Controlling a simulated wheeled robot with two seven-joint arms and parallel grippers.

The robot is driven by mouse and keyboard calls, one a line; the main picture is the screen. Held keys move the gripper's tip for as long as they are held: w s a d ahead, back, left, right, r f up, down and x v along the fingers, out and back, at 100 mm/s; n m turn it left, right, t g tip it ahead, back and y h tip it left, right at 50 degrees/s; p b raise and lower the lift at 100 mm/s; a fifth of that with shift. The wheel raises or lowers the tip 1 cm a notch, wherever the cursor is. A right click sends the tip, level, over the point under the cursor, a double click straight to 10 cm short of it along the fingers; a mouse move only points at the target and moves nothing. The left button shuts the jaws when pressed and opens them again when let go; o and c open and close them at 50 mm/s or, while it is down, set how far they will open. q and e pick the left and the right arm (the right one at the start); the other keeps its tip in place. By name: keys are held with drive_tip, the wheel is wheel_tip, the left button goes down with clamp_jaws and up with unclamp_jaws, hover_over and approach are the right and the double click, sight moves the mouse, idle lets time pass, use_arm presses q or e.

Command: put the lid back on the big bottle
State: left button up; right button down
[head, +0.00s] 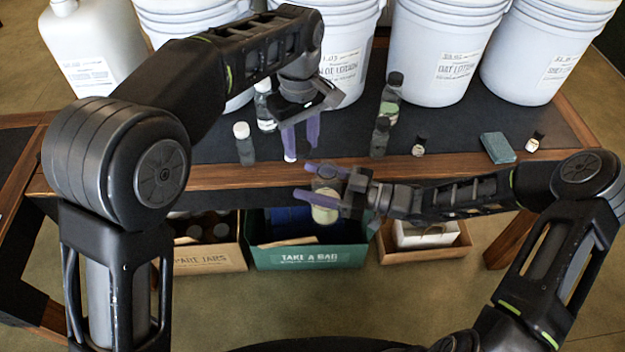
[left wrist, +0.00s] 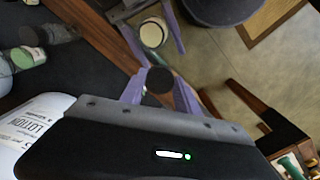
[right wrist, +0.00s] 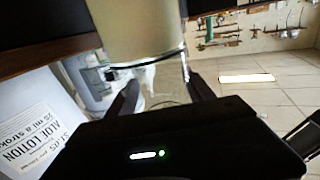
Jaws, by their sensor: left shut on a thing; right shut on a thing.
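My left gripper (head: 300,158) is above the table's front edge, its purple fingers pointing down. In the left wrist view, its fingers (left wrist: 160,92) are shut on a dark round lid (left wrist: 158,80). The lid is not clear in the head view. My right gripper (head: 312,182) is shut on a clear bottle with a cream label (head: 325,213), held in front of the table edge, lower than the left gripper. In the left wrist view the bottle's pale round end (left wrist: 152,34) shows between the right fingers, apart from the lid. The right wrist view shows its cream label (right wrist: 137,30) close up.
A white-capped bottle (head: 244,146), dark-capped bottles (head: 380,140), small jars (head: 535,141) and a teal box (head: 497,147) stand on the dark tabletop. Large white buckets (head: 435,60) line the back. A green crate (head: 307,258) and wooden boxes (head: 210,260) sit below the edge.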

use_arm(q)
drive_tip(key=s+d+r+n, duration=0.2)
drive_tip(key=d+r+n, duration=0.3)
drive_tip(key=n, duration=1.2)
drive_tip(key=shift+s+n, duration=0.15)
drive_tip(key=shift+n, duration=0.25)
drive_tip(key=shift+d+r, duration=0.1)
drive_tip(key=shift+r, duration=0.05)
drive_tip(key=shift+s+d+n, duration=0.1)
drive_tip(key=shift+s+n, duration=0.05)
drive_tip(key=shift+n, duration=0.45)
drive_tip(key=shift+s+f+n, duration=0.1)
drive_tip(key=shift+s+n, duration=0.05)
drive_tip(key=shift+n, duration=0.6)
drive_tip(key=shift+s+f+n, duration=0.1)
drive_tip(key=shift+n, duration=0.65)
drive_tip(key=shift+f, duration=0.15)
